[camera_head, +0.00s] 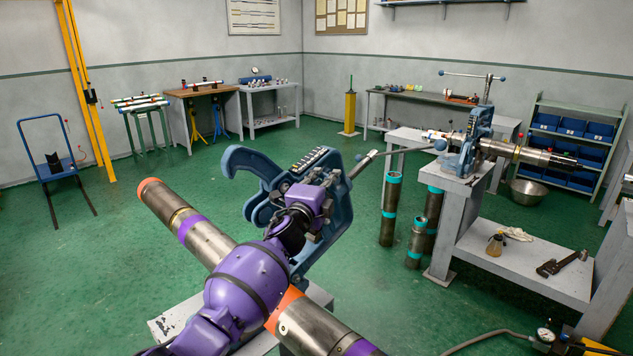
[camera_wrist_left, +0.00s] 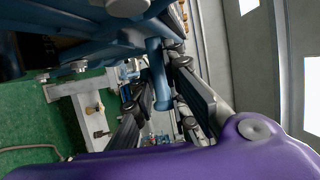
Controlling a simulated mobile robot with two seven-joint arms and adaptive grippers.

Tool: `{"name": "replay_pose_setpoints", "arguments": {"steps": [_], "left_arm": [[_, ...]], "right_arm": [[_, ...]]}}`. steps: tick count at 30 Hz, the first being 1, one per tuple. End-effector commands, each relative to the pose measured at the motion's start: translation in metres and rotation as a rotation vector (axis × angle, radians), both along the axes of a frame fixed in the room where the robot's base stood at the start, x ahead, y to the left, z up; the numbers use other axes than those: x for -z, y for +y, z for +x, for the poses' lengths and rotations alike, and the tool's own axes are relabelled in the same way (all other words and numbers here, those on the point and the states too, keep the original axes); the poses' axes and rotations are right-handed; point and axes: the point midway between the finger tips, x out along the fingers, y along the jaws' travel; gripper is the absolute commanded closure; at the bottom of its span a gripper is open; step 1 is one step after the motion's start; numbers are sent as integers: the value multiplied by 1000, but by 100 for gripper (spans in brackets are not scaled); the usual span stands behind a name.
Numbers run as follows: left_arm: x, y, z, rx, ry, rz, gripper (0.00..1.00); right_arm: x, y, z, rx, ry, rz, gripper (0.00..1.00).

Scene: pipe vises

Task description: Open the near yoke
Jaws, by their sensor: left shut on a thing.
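The near yoke (camera_head: 250,162) is a blue casting with a hooked end. It stands over a long steel pipe (camera_head: 207,240) with orange and purple bands. The hook points left, and its tip shows clear of other parts. My purple left arm crosses in front of the pipe. My left gripper (camera_head: 318,195) is at the yoke's right part, its fingers mostly hidden by the wrist. In the left wrist view its black fingers (camera_wrist_left: 162,105) are shut on a blue handle (camera_wrist_left: 156,65) with a rounded end. My right gripper is not in view.
A grey lever bar (camera_head: 395,152) with a dark blue knob extends right from the near vise. A second blue vise (camera_head: 470,145) holds another pipe on a grey bench (camera_head: 455,193). Upright pipes (camera_head: 391,208) stand beside that bench.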

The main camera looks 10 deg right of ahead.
Motion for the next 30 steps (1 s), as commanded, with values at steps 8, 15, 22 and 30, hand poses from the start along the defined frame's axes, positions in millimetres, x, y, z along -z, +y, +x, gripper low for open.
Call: {"name": "replay_pose_setpoints", "arguments": {"steps": [8, 15, 22, 30], "left_arm": [[-23, -12, 10, 4, -5, 21, 100], [-22, -13, 11, 4, 0, 27, 100], [-22, -13, 11, 3, 0, 27, 100], [-19, -13, 11, 3, 1, 30, 68]], "right_arm": [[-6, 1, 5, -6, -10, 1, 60], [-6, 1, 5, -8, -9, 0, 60], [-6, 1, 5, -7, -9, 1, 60], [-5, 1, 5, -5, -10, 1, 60]]}}
